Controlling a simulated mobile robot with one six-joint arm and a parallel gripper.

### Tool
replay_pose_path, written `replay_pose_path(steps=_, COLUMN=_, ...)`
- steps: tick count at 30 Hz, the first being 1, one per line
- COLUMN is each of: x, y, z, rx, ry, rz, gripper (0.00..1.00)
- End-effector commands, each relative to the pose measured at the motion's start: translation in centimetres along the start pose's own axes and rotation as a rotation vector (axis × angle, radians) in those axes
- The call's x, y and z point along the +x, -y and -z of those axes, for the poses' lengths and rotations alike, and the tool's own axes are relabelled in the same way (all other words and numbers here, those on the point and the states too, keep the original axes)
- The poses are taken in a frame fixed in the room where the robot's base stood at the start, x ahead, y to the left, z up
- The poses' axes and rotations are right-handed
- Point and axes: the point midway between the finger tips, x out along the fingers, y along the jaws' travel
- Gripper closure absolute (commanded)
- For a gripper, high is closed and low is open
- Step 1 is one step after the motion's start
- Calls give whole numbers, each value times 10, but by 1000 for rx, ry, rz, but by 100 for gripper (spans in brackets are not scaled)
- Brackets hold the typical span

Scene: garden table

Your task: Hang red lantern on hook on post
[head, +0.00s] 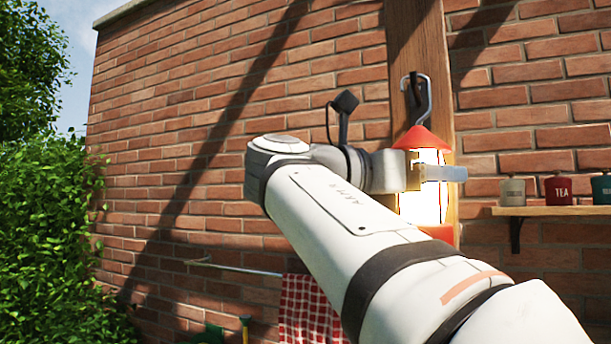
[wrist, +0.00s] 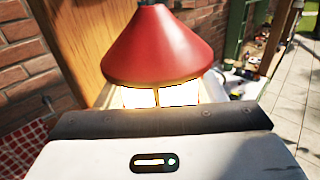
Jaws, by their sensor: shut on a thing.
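The red lantern (head: 421,139) has a red cone top, a glowing body and a red base. It is upright in front of the wooden post (head: 420,40). My gripper (head: 436,173) is shut on the lantern's body, just below the cone. In the wrist view the lantern's red cone (wrist: 163,45) rises above the jaws (wrist: 155,120), with the post (wrist: 72,35) behind it to the left. The grey metal hook (head: 427,95) is on the post, directly above the cone top. I cannot tell whether the lantern's top is caught on the hook or only beneath it.
A shelf (head: 560,211) with several tins, including a red TEA tin (head: 559,188), is right of the post. A rail (head: 235,268) with a red checked towel (head: 308,310) is on the brick wall, lower left. A hedge (head: 50,240) stands at left.

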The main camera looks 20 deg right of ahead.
Motion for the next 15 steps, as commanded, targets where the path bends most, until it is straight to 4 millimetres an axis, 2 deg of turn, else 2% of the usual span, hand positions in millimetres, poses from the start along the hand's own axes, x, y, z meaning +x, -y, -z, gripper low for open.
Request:
replay_pose_path(steps=8, x=0, y=0, z=0, rx=1, ry=1, rz=1, gripper=74)
replay_pose_path(steps=9, x=0, y=0, z=0, rx=1, ry=1, rz=1, gripper=36)
replay_pose_path(steps=15, x=0, y=0, z=0, rx=1, ry=1, rz=1, gripper=20)
